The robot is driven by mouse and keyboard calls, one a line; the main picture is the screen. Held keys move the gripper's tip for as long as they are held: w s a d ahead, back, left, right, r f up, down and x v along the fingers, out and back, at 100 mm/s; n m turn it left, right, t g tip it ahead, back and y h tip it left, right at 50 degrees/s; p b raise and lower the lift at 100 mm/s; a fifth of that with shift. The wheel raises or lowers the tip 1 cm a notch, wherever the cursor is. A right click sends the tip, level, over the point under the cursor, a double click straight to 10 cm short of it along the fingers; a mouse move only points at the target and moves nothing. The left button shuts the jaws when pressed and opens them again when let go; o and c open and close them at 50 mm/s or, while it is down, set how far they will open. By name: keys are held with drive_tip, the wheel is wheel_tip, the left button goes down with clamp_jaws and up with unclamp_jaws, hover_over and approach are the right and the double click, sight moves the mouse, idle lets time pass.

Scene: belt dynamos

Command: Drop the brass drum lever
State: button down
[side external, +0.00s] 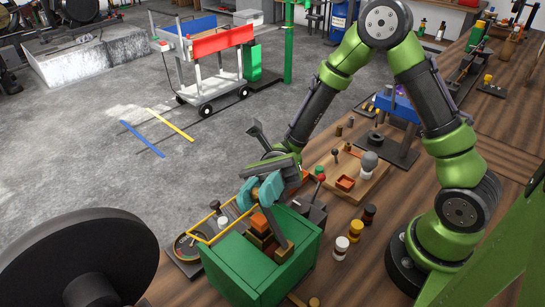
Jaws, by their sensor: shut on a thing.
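My gripper (264,190) is low over the left part of the bench, at the upper edge of a green box (251,277). Teal pieces show at its jaws, and a grey bar slants down from there into the box. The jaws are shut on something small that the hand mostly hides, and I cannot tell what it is. Orange-brown blocks (258,222) lie in the box just below the jaws. I cannot pick out a brass drum lever for certain.
A wooden board (372,178) with small parts lies right of the gripper. Small jars (341,247) stand right of the box. A large dark disc (75,262) fills the lower left. A cart (211,72) stands on the floor behind.

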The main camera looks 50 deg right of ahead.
drive_tip(key=shift+w+f+m+t+y, duration=0.4)
drive_tip(key=shift+w+m+y, duration=0.1)
drive_tip(key=shift+m, duration=0.4)
drive_tip(key=shift+w+f, duration=0.3)
drive_tip(key=shift+f, duration=0.05)
drive_tip(key=c, duration=1)
unclamp_jaws()
drive_tip(key=shift+w+d+f, duration=0.15)
drive_tip(key=shift+d, duration=0.15)
drive_tip(key=w+d, duration=0.1)
drive_tip(key=d, duration=0.2)
drive_tip(key=w+d, duration=0.2)
drive_tip(key=d, duration=0.2)
drive_tip(key=w+d, duration=0.2)
drive_tip(key=d, duration=0.2)
drive_tip(key=shift+w+d+f, duration=0.1)
drive_tip(key=shift+d+f, duration=0.05)
drive_tip(key=shift+d, duration=0.05)
